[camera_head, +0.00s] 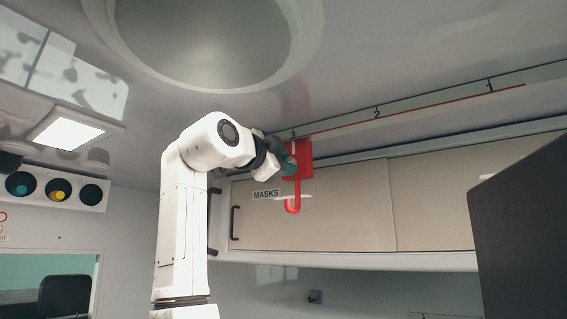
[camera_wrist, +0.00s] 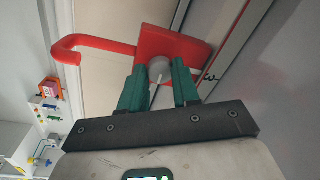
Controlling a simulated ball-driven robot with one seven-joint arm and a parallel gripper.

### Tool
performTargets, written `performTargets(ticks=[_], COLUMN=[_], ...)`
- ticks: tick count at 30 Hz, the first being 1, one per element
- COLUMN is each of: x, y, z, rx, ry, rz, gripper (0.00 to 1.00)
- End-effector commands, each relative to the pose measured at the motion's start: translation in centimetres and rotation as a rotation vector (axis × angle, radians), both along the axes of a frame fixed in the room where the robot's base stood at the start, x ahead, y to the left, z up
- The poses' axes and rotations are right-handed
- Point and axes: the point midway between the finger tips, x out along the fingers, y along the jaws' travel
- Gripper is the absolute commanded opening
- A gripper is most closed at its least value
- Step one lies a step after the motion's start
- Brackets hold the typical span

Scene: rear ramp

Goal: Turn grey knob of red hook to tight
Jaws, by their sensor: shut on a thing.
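The red hook (camera_head: 293,207) hangs from the ceiling rail near the number 3 mark, in front of the cabinet. It also shows in the wrist view (camera_wrist: 110,43), where its curved end points to the left. The grey knob (camera_wrist: 159,67) sits on the red plate of the hook, between the green fingers of my gripper (camera_wrist: 160,88). My gripper is shut on the knob. A pale line shows on the knob. In the head view my gripper (camera_head: 288,165) is at the hook's plate, and the knob is hidden.
The ceiling rail (camera_head: 430,107) bears a red line and the numbers 1, 2 and 3. A beige cabinet (camera_head: 340,205) labelled MASKS is behind the hook. A dark panel (camera_head: 525,235) stands at the right. A round ceiling recess (camera_head: 205,40) is above my arm.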

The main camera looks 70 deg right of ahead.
Motion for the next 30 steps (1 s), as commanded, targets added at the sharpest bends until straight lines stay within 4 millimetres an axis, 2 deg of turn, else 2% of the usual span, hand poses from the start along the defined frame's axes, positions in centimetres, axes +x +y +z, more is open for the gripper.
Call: performTargets(ticks=[18, 19, 26, 30], x=[0.02, 0.02, 0.02, 0.01], y=[0.03, 0.03, 0.01, 0.01], z=[-0.03, -0.03, -0.02, -0.02], rx=[-0.009, -0.009, -0.009, -0.009], ry=[-0.038, -0.038, -0.038, -0.038], rz=[-0.001, -0.001, -0.001, -0.001], gripper=[0.01, 0.34, 0.56, 0.57])
